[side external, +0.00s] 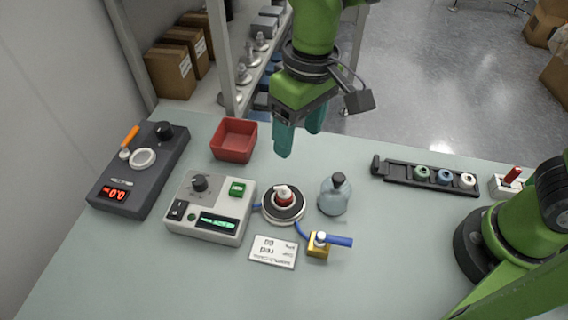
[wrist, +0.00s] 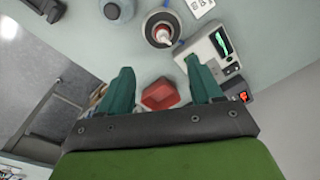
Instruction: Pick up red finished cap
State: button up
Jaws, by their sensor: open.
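In the wrist view my gripper (wrist: 163,82) is open with nothing held between the fingers. A card (side external: 273,251) marked "red" lies in front of the fixture.
A red bin (side external: 234,140) stands behind a grey control box (side external: 210,207). A bottle (side external: 334,194) is close right of the fixture, and a yellow valve (side external: 319,245) is in front. A dark device (side external: 139,169) stands left; a rack (side external: 427,178) with several rings is right.

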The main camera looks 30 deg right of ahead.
jog(key=w+a, duration=0.1)
jog(key=a, duration=0.2)
send_near(285, 188)
jog(key=shift+h, duration=0.4)
jog(key=f, duration=0.2)
jog(key=a+f, duration=0.1)
jog(key=f, duration=0.2)
jog(key=shift+w+a+f, duration=0.1)
jog(key=shift+w+a, duration=0.05)
jog(key=shift+d+f, duration=0.2)
jog(key=shift+f, duration=1.15)
jog(key=shift+d+f, duration=0.15)
jog(key=shift+f, duration=1.25)
jog(key=c, duration=0.8)
